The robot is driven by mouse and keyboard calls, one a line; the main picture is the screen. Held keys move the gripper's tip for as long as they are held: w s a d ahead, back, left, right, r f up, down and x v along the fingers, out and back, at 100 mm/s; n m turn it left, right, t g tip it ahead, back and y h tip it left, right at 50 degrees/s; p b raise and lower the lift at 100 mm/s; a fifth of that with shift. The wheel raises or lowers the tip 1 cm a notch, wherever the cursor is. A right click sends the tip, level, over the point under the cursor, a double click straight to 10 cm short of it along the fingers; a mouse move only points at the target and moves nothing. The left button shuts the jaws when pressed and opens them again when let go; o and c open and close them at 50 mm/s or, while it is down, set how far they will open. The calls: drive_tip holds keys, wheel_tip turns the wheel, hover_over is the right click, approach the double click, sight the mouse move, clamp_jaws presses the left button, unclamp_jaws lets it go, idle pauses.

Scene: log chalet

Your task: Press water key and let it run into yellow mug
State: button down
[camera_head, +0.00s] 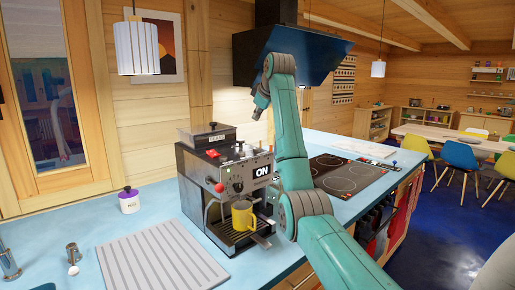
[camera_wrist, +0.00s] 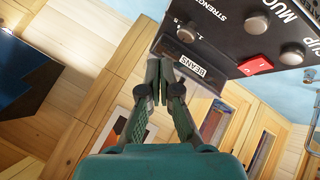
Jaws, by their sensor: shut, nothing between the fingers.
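The yellow mug (camera_head: 243,216) stands upright on the drip tray of the black coffee machine (camera_head: 196,185), at its front. Its inside is too small to read. The machine's display (camera_head: 262,170) reads ON. In the wrist view the machine's top panel (camera_wrist: 225,22) carries round silver keys (camera_wrist: 255,23) and a red key (camera_wrist: 255,65). MUG, CUP and STRENGTH are legible; I cannot make out a water label. My gripper (camera_wrist: 160,65) is shut and empty, apart from the keys, with its tips near the BEANS label in the picture. In the head view it hangs above the machine (camera_head: 258,112).
A ribbed drainer (camera_head: 160,262) and a purple-lidded jar (camera_head: 129,200) are on the blue counter left of the machine. A hob (camera_head: 345,173) lies to the right, partly behind my arm. A dark range hood (camera_head: 290,58) is above.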

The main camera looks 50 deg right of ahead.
sight(257, 149)
drive_tip(key=shift+f, duration=4.4)
drive_tip(key=shift+f, duration=0.1)
drive_tip(key=shift+f, duration=0.35)
drive_tip(key=shift+f, duration=0.6)
drive_tip(key=shift+r, duration=1.05)
drive_tip(key=shift+r, duration=2.5)
